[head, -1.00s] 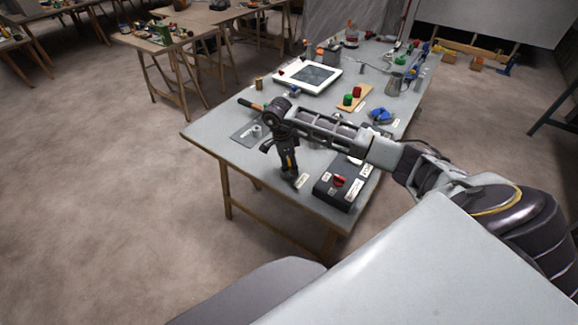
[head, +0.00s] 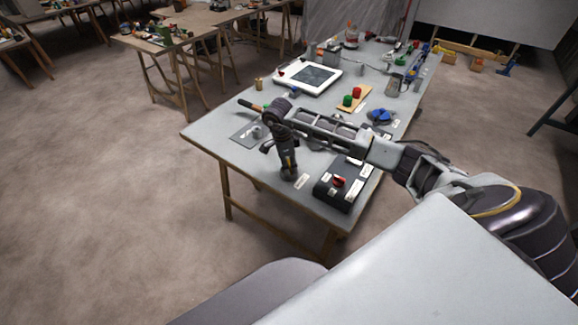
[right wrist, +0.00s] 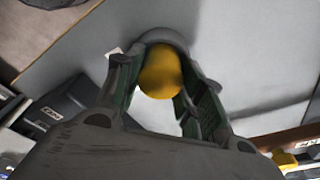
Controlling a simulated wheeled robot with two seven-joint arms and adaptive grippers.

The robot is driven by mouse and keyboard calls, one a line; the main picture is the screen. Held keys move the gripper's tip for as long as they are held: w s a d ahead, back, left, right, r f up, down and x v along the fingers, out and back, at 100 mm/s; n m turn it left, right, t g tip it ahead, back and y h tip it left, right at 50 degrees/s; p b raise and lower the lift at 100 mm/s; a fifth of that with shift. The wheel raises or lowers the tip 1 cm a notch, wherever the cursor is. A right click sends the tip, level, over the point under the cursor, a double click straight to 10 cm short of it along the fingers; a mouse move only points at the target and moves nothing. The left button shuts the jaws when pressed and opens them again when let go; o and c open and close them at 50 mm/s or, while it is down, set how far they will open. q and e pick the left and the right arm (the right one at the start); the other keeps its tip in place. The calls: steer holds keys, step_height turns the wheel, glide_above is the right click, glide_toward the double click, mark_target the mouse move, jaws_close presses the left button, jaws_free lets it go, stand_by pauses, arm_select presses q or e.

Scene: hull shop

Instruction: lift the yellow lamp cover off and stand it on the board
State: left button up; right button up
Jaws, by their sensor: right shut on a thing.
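My right gripper (head: 288,172) points down over the near end of the grey table (head: 220,155). In the right wrist view its two fingers (right wrist: 160,85) are closed on the sides of the yellow lamp cover (right wrist: 161,72), a smooth rounded dome. A grey round rim (right wrist: 166,37) shows just beyond the cover; I cannot tell whether the two touch. In the head view the gripper mostly hides the cover. A flat dark grey board (head: 240,137) with white marks lies left of the gripper. My left gripper is not in view.
A black box with a red knob (head: 338,182) stands close right of the gripper. A label (head: 302,182) lies beside it. Farther back are a tan strip with red and green knobs (head: 351,101), a blue part (head: 379,116) and a white framed panel (head: 308,76).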

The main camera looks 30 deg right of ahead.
mark_target(289, 163)
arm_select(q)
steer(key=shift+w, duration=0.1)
arm_select(e)
steer(key=shift+r, duration=0.8)
step_height(289, 163, up, 7)
steer(key=shift+f+b, duration=0.15)
steer(key=shift+b, duration=0.25)
steer(key=shift+r, duration=0.85)
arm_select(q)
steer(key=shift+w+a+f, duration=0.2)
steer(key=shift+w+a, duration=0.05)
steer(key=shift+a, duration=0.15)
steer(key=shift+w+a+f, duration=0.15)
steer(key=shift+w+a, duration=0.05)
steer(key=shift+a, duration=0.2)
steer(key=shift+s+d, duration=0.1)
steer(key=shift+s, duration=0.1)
